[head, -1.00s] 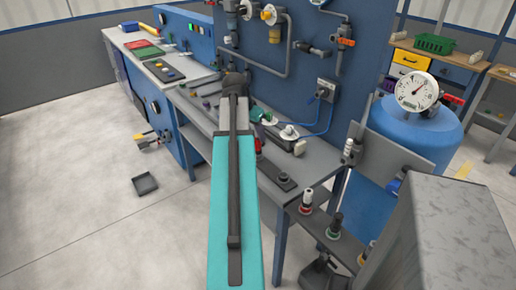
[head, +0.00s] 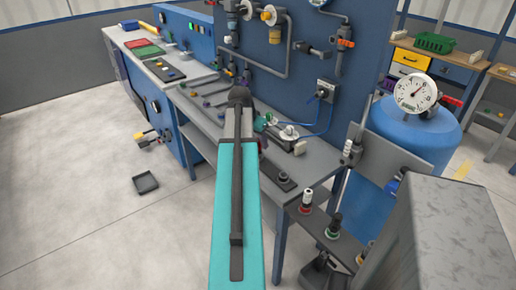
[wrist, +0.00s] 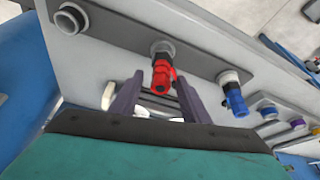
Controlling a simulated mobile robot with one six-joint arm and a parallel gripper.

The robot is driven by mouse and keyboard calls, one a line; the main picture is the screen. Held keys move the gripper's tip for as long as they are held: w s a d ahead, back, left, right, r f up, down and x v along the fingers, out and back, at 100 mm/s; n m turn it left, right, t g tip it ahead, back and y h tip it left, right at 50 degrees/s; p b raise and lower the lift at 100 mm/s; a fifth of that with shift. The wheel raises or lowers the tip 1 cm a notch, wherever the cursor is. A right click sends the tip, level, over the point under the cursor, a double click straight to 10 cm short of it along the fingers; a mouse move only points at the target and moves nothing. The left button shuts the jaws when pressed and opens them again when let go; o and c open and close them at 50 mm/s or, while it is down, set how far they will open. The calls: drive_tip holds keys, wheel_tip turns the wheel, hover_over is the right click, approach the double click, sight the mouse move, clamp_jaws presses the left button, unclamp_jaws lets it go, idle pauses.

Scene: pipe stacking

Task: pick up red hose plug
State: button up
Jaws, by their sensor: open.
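In the wrist view, the red hose plug (wrist: 161,72) sits in a grey round fitting on a dark strip. My gripper (wrist: 160,92) is open and empty, with its two dark fingers on either side of the plug's near end in the picture. Whether the fingers reach around it in depth I cannot tell, and I see no contact. In the head view, my teal arm stretches over the workbench and hides the gripper and most of the area around the plug.
In the wrist view, a blue plug (wrist: 235,100) stands right of the red one, and a pale ring fitting (wrist: 70,20) is at the upper left. In the head view, a blue panel (head: 300,75) with pipes rises behind the bench, and a blue tank (head: 415,135) stands at right.

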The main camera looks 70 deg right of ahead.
idle(0.3)
clamp_jaws()
drive_tip(key=shift+r, duration=0.15)
drive_tip(key=shift+r+b, duration=0.5)
drive_tip(key=shift+r, duration=1.1)
drive_tip(key=w+a+b, duration=0.1)
drive_tip(key=w+a, duration=0.1)
drive_tip(key=a, duration=0.5)
drive_tip(key=w+a+r+b, duration=0.1)
drive_tip(key=w+a, duration=0.2)
drive_tip(key=a, duration=0.5)
drive_tip(key=shift+w+r, duration=0.2)
drive_tip(key=shift+r, duration=0.05)
wheel_tip(320, 180, up, 8)
drive_tip(key=p, duration=0.6)
